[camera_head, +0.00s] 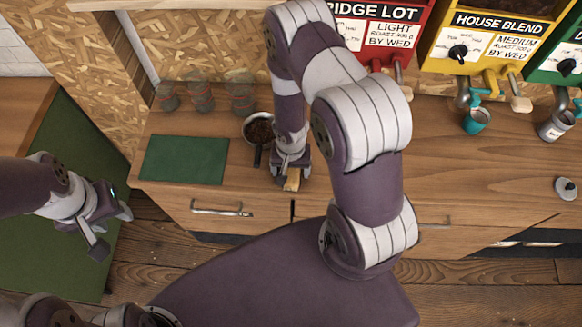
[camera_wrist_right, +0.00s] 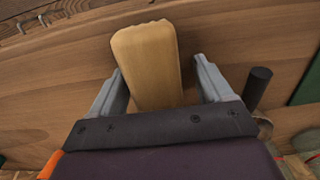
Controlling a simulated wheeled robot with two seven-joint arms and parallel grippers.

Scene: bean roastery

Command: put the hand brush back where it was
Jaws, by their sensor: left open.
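The hand brush shows as a pale wooden block (camera_wrist_right: 148,62) in the right wrist view. In the head view a small part of it (camera_head: 292,180) shows at the counter's front edge, below my right gripper (camera_head: 289,166). In the wrist view my right gripper (camera_wrist_right: 158,75) has its fingers on either side of the wood, with a gap at the right finger. The rest of the brush is hidden behind the gripper; no bristles show. My left gripper (camera_head: 112,222) is open and empty at the left, over the green surface.
A dark pan-like holder with beans (camera_head: 259,130) stands just left of my right gripper; its dark handle (camera_wrist_right: 258,86) is close by. A green mat (camera_head: 184,160) lies empty at the counter's left. Jars (camera_head: 201,97) stand behind. A teal cup (camera_head: 476,121) is under the yellow dispenser (camera_head: 470,52).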

